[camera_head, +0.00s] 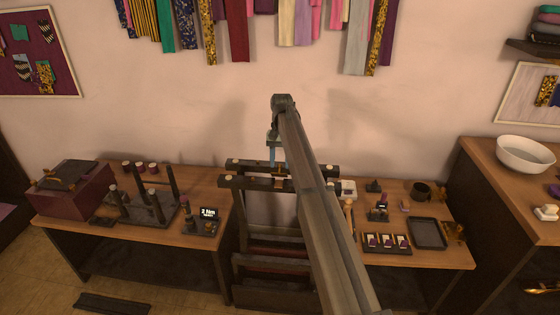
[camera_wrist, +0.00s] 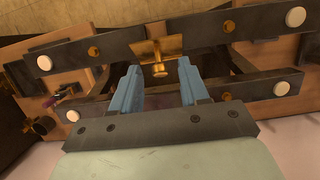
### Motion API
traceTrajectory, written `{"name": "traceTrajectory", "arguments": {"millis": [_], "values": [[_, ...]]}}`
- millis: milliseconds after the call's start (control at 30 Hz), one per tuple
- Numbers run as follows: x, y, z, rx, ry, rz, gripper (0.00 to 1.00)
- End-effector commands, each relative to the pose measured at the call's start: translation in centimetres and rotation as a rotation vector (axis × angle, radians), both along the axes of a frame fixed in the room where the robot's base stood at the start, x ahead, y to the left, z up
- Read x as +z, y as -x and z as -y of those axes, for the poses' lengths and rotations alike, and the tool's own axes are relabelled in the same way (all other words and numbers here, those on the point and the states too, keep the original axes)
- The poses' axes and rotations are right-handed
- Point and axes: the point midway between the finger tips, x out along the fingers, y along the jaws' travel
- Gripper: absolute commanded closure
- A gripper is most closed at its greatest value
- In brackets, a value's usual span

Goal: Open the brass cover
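The brass cover (camera_wrist: 152,48) is a small gold plate on a dark bar of the frame, with a round brass knob (camera_wrist: 158,70) on its near side. It appears closed flat against the bar, though its exact angle is hard to tell. My gripper (camera_wrist: 160,74) has two blue fingers spread apart, one on each side of the knob, with a gap visible between them. In the head view my gripper (camera_head: 272,158) hangs over the frame's upper bars, and the cover there is small and partly hidden.
The dark frame (camera_head: 240,181) has pale round end caps and stands between two tables. The left table (camera_head: 75,220) holds a dark box (camera_head: 75,190) and a rack of posts (camera_head: 148,207). The right table (camera_head: 400,257) holds a tray (camera_head: 428,233) and small items.

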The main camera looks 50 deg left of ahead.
Motion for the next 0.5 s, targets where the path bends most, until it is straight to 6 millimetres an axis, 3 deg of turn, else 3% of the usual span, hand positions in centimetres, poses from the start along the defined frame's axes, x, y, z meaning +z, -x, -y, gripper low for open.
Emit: {"name": "traceTrajectory", "arguments": {"millis": [500], "values": [[0.03,0.9,0.94,0.001,-0.085,0.085,0.56]]}}
